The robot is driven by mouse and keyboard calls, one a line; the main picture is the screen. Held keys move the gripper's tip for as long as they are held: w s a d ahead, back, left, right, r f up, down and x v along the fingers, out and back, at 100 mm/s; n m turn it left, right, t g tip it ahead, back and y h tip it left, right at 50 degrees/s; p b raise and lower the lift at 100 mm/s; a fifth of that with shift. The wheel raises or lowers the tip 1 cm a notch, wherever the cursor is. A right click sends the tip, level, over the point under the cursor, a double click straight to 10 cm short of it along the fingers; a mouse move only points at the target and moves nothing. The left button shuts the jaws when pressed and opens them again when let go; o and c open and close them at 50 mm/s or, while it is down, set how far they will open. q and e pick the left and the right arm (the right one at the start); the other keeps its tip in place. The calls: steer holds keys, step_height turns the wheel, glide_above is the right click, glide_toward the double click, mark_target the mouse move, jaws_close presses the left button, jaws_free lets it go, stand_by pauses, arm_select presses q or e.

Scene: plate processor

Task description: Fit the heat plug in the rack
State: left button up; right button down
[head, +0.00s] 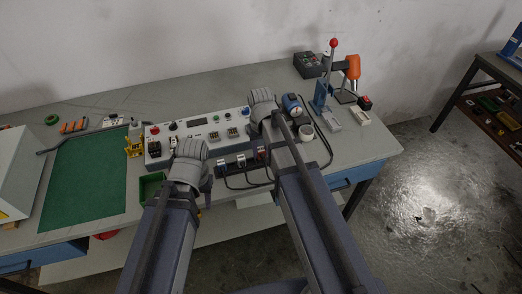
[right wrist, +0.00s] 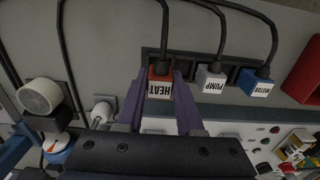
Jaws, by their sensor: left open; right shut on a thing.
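The heat plug (right wrist: 162,88), red with a white HEAT label, sits between the two fingers of my right gripper (right wrist: 160,78), which is shut on it. The plug is at the left end of the dark rack (right wrist: 187,66) in the right wrist view; how deep it sits cannot be told. In the head view the heat plug (head: 261,153) is at the rack's right end, beside my right arm. The grey pump plug (right wrist: 210,80) and blue motor plug (right wrist: 255,83) stand beside it at the rack. My left gripper (head: 206,187) is open, its fingers mostly hidden by its wrist.
A control panel (head: 204,127) with knobs and buttons lies behind the rack. Black cables (right wrist: 222,30) loop from the plugs. A blue round-faced device (head: 291,104) stands right of my right wrist. A green mat (head: 85,180) and green bin (head: 150,185) are on the left.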

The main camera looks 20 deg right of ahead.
steer(key=shift+f+b, duration=1)
steer(key=shift+c, duration=2.3)
jaws_free()
steer(key=shift+r, duration=0.1)
step_height(320, 180, up, 8)
steer(key=p, duration=0.8)
steer(key=s+a+n+h, duration=0.1)
steer(key=s+a+n, duration=0.2)
steer(key=s+a, duration=0.7)
steer(key=s, duration=0.4)
steer(key=shift+s+a, duration=0.15)
steer(key=shift+a, duration=0.1)
